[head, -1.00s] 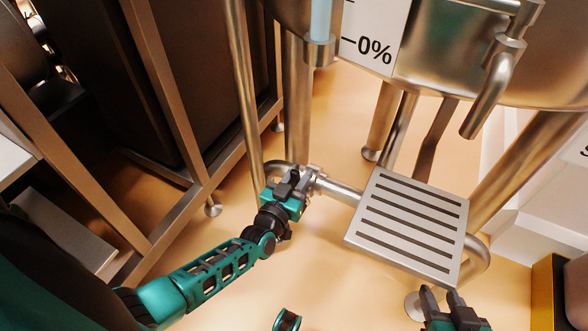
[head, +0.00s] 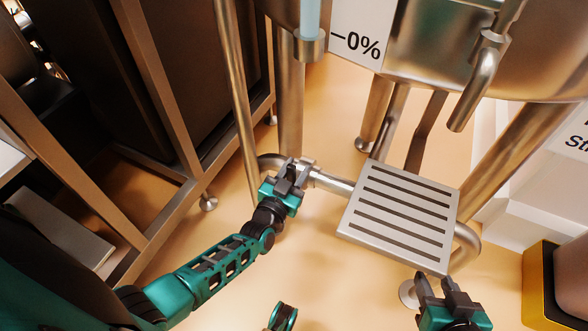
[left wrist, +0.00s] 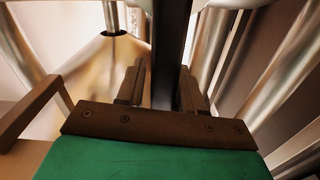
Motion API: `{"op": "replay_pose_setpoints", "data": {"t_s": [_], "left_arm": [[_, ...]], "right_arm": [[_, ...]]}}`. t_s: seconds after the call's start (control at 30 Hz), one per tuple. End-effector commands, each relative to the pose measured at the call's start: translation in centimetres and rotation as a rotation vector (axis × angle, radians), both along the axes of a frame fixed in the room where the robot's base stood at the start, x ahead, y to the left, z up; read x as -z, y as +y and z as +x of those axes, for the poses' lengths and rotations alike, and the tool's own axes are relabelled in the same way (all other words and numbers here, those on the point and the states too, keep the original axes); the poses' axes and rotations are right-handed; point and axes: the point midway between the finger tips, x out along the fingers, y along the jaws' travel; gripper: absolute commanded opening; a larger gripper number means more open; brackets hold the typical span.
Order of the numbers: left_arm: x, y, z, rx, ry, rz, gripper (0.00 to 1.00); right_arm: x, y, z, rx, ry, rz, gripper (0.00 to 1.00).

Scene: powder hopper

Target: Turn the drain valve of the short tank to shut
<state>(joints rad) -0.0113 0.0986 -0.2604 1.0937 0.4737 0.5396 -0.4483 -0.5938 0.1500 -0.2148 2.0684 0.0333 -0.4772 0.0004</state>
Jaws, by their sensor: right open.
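A metal tank (head: 440,60) with a "0%" level scale (head: 360,40) stands at the upper right. A horizontal pipe (head: 330,180) with a fitting (head: 306,166) runs low beneath it. My left gripper (head: 290,172) is at this fitting. In the left wrist view, a dark bar (left wrist: 172,50), possibly the valve handle, stands between the left gripper's fingers (left wrist: 163,88). A narrow gap seems to show at its left; I cannot tell whether the fingers press on it. My right gripper (head: 436,285) is open and empty at the bottom, below the step plate.
A slotted metal step plate (head: 398,215) lies right of the fitting. Metal legs (head: 290,100) rise behind it. A brown framed rack (head: 150,90) stands at the left. A bent spout (head: 472,85) hangs at upper right. A yellow-edged dark box (head: 560,285) is at lower right.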

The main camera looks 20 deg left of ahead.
Motion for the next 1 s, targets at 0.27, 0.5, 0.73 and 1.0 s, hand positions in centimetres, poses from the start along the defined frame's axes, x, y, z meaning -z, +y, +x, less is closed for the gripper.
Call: {"op": "replay_pose_setpoints", "data": {"t_s": [0.27, 0.5, 0.73, 1.0], "left_arm": [[-0.3, -1.3, 0.0, 0.019, -0.004, -0.008, 0.49], [-0.3, -1.2, -0.7, 0.018, -0.005, -0.009, 0.49], [-0.2, -1.0, -5.2, 0.017, 0.006, -0.01, 0.49], [0.0, -0.6, -10.7, 0.014, 0.007, -0.01, 0.49]], "right_arm": [[-0.1, 0.0, 0.0, 0.001, -0.001, 0.002, 0.43], [-0.3, 0.1, 0.0, 0.001, -0.001, 0.002, 0.43], [-1.6, 0.0, 0.1, 0.001, -0.003, 0.002, 0.43], [-2.5, 0.0, 0.1, 0.0, -0.003, 0.001, 0.43]]}}
